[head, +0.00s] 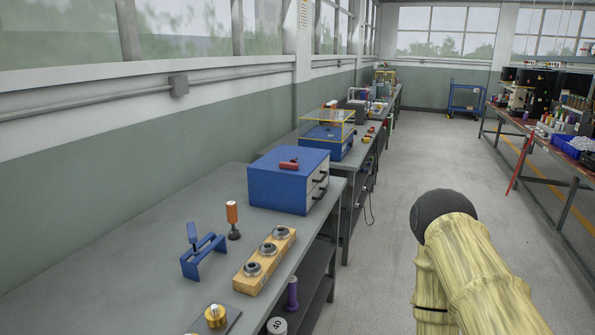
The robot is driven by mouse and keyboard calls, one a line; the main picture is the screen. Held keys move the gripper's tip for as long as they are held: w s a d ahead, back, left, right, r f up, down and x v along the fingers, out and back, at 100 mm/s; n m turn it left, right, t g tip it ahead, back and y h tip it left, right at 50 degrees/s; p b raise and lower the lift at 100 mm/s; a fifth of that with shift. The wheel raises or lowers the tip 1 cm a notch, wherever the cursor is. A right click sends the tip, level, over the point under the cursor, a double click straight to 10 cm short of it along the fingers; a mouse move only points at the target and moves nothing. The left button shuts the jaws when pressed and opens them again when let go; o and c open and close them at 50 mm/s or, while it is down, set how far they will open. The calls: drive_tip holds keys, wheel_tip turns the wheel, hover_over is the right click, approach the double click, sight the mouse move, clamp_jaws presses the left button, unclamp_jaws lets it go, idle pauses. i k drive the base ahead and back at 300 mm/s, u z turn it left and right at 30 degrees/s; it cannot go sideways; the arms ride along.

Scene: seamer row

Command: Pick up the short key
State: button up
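I cannot tell for sure which thing is the short key. A small red piece (289,163) lies on top of a blue drawer cabinet (278,187). A tool with an orange handle (232,213) stands upright on the grey bench (150,265). A blue-handled piece (192,233) stands at a blue bracket (204,257) to its left. My arm, in a pale yellow sleeve, shows at the lower right over the floor, apart from the bench. My gripper does not show.
A wooden block (264,263) with three metal rings sits near the bench's front edge. A brass knob (215,316) on a dark plate and a purple cylinder (292,293) are nearby. The floor aisle (420,150) is clear towards a blue cart (466,100).

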sight(293, 165)
drive_tip(key=z, duration=0.5)
drive_tip(key=k, duration=0.6)
drive_tip(key=z, duration=0.9)
drive_tip(key=i, duration=1.3)
drive_tip(key=u, duration=0.3)
drive_tip(key=i, duration=1.3)
drive_tip(key=u, duration=1.55)
drive_tip(key=i, duration=0.65)
drive_tip(key=u, duration=0.65)
